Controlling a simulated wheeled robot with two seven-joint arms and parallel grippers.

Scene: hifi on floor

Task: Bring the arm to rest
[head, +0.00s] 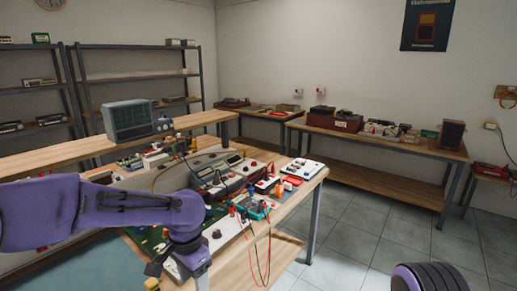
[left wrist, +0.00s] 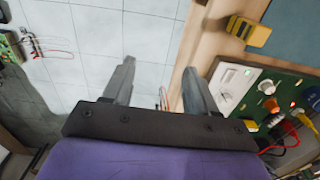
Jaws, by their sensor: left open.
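My left arm (head: 90,210) comes in from the left over the workbench and bends down at the wrist near the bench's front edge. In the left wrist view my left gripper (left wrist: 159,68) has its two fingers spread apart with nothing between them. The fingers point past the bench edge, with grey floor tiles behind them. The fingertips cannot be made out in the head view. My right gripper is not in view; a purple part of my own body shows at the bottom right.
The workbench (head: 301,183) holds a green board (left wrist: 292,92), a multimeter (head: 253,207) with red leads hanging over the edge, and a grey oscilloscope (head: 129,120) on a raised shelf. A yellow block (left wrist: 248,31) lies by the edge. Tiled floor (head: 350,240) is clear to the right.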

